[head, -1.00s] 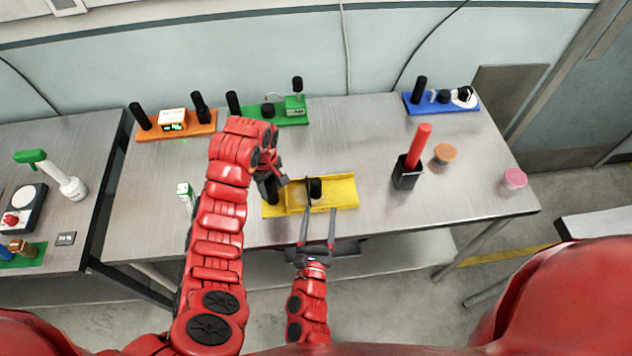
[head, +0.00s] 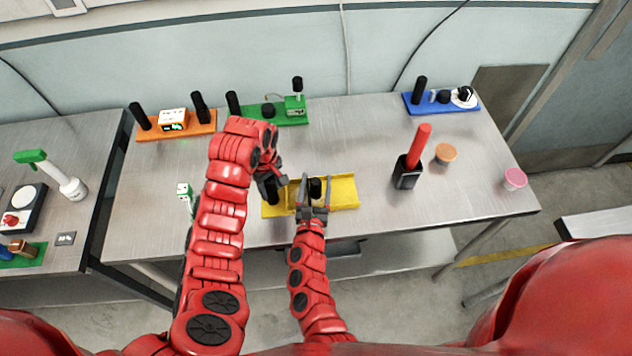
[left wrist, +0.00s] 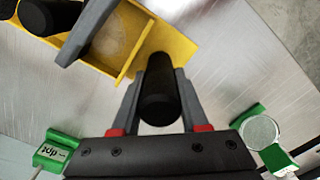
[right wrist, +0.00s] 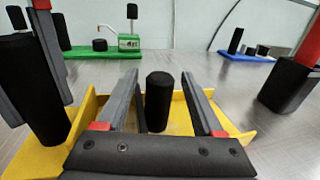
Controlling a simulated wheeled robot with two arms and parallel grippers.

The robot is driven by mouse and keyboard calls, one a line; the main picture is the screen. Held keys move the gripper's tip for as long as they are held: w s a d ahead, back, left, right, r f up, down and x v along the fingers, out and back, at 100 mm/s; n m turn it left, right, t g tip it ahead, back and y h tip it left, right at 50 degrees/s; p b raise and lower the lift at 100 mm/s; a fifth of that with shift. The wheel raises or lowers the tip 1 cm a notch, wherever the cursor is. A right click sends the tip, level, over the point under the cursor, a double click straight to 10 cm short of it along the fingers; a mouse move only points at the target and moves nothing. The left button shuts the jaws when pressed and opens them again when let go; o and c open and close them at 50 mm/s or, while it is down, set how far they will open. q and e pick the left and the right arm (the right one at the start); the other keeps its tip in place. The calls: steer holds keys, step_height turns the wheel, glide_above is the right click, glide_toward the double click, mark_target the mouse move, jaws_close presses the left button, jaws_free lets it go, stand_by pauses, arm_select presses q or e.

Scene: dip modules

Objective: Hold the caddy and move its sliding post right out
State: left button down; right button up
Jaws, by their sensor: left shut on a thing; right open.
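The yellow caddy (head: 345,192) lies on the metal table with two black posts. My left gripper (head: 274,186) is shut on its left black post (left wrist: 160,98). The sliding post (right wrist: 158,100) is the other black post, upright in the tray part. My right gripper (head: 314,196) is open, with its fingers reaching over the caddy on both sides of the sliding post. In the right wrist view a gap shows between that post and each finger. The left post (right wrist: 32,95) stands to the left there. The post's lower end is partly hidden by my right gripper.
A black holder (head: 407,176) with a red stick stands right of the caddy, near orange (head: 445,153) and pink (head: 515,179) pots. Orange (head: 178,133), green (head: 292,118) and blue (head: 442,105) boards line the back. The table between caddy and black holder is clear.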

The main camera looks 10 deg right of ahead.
steer(key=shift+c, duration=0.3)
jaws_close()
steer(key=shift+d, duration=0.1)
stand_by(1.1)
